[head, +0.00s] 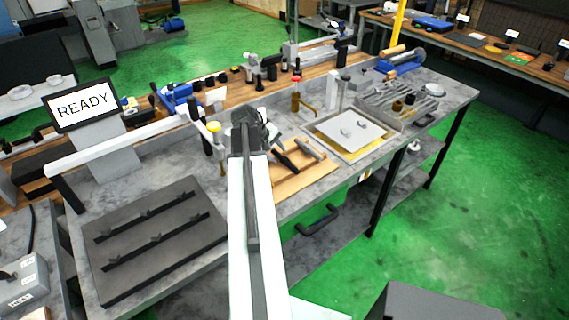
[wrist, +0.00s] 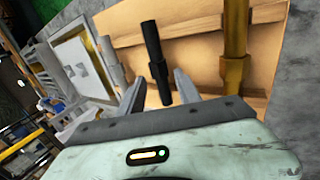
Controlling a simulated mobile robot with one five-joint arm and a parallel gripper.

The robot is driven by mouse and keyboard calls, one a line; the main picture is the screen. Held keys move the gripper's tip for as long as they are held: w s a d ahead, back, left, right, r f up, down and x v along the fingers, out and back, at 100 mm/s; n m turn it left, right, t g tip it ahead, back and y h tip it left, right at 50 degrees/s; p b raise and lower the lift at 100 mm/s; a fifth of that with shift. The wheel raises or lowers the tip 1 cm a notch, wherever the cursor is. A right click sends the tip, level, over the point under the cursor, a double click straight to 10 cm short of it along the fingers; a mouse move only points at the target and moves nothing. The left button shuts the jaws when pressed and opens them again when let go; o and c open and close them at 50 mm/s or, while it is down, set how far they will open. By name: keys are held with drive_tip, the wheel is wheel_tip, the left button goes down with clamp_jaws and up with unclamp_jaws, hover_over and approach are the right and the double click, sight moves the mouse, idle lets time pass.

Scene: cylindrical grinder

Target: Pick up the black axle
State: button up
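The black axle (wrist: 153,50) lies on a light wooden tray (wrist: 200,22) in the wrist view, between a grey axle (wrist: 109,60) at left and a brass axle (wrist: 235,50) at right. My gripper (wrist: 159,78) is open, with one finger on each side of the black axle's near part in the picture. Gaps show between the axle and both fingers; I cannot tell the height above it. In the head view the black axle (head: 286,161) and the grey axle (head: 308,149) show on the wooden tray (head: 291,188), just right of my gripper (head: 268,142). My arm hides the tray's left part.
A framed tray with a pale plate (head: 352,128) stands right of the wooden tray. A dark slotted rack (head: 155,240) lies at the left of the grey bench. A yellow-topped upright tool (head: 215,140) stands close left of my gripper. A READY screen (head: 83,105) stands further left.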

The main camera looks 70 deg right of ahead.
sight(284, 159)
drive_tip(key=b+x, duration=0.4)
drive_tip(key=x, duration=0.1)
drive_tip(key=shift+s+f, duration=0.1)
drive_tip(key=shift+s, duration=0.05)
drive_tip(key=shift+r, duration=0.2)
clamp_jaws()
idle(0.9)
